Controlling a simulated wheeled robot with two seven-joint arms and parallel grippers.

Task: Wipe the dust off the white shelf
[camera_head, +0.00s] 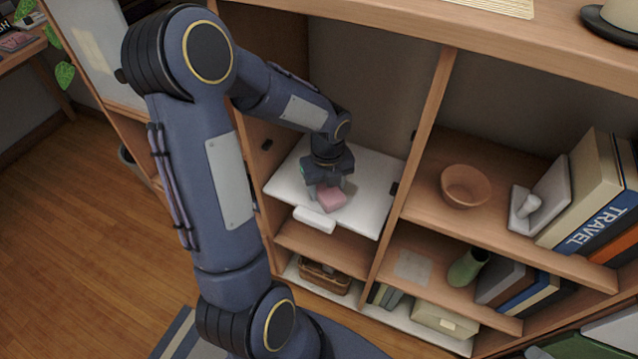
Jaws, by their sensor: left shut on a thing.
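The white shelf (366,215) is a pale board in the left bay of a wooden shelving unit. My left arm comes in from the left and reaches down over it. My left gripper (327,188) is shut on a pink block-like cloth or sponge (333,198), which is at or just above the shelf surface; I cannot tell if it touches. A greyish patch (349,188), possibly dust, shows beside the pink thing. A white block-like thing (314,219) is at the shelf's front edge. The gripper hides part of the shelf. My right gripper is not in view.
A wooden upright (418,140) bounds the shelf on the right. The bay beyond holds a terracotta bowl (465,186) and a travel book (585,205). A wicker basket (325,277) sits below. The wooden floor at the left (80,230) is clear.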

